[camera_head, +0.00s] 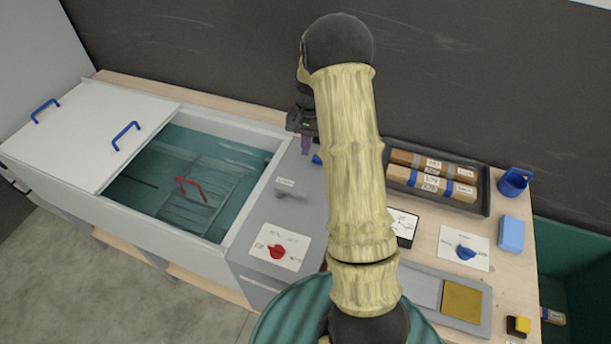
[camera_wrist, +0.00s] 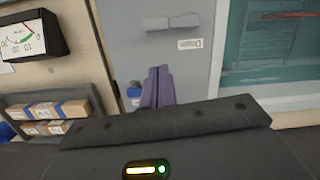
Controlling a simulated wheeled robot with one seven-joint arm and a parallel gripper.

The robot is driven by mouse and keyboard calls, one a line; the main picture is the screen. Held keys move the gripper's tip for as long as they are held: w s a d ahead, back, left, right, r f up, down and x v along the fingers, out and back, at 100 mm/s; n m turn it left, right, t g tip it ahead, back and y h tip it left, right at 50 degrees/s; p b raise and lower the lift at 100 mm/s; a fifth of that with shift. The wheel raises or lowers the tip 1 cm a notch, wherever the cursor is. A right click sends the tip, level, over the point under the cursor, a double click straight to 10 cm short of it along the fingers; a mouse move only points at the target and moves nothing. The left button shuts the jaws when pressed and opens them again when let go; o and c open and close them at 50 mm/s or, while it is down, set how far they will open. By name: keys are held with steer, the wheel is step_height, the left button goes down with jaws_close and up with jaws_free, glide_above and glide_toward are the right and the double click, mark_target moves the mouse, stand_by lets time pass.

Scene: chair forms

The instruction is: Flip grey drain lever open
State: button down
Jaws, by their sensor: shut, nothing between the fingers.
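The grey drain lever (camera_head: 291,194) sits on the grey panel (camera_head: 263,215) to the right of the water tank, below a small white label (camera_head: 285,182). In the wrist view the lever (camera_wrist: 171,22) lies crosswise near the top, beside its label (camera_wrist: 190,44), which appears to read "Drain". My gripper (camera_wrist: 158,86) has purple fingers pressed together with nothing between them. They are over the panel, apart from the lever in the picture. In the head view my gripper (camera_head: 306,146) shows small at the panel's far end, partly hidden by my arm.
The tank (camera_head: 225,235) holds water and a basket with a red handle (camera_head: 190,184); a white lid (camera_head: 85,135) covers its left part. A red knob (camera_head: 277,251) is nearer on the panel. A dark tray (camera_head: 485,195) of packages and a blue knob (camera_head: 466,252) stand right.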

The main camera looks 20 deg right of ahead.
mark_target(292, 191)
steer(key=shift+m+g+y, duration=0.3)
steer(key=shift+m, duration=0.4)
steer(key=w+d+f, duration=0.2)
steer(key=d, duration=0.1)
steer(key=shift+w+d+f+p, duration=0.1)
steer(key=shift+d+f+p, duration=0.1)
steer(key=shift+f+p, duration=0.15)
steer(key=p+x, duration=0.4)
steer(key=x, duration=0.6)
steer(key=shift+a, duration=0.1)
steer(key=shift+s+a+r+p, duration=0.2)
steer(key=shift+s+a+p, duration=0.8)
steer(key=shift+s+a, duration=0.35)
steer(key=shift+s, duration=0.05)
steer(key=shift+f, duration=0.2)
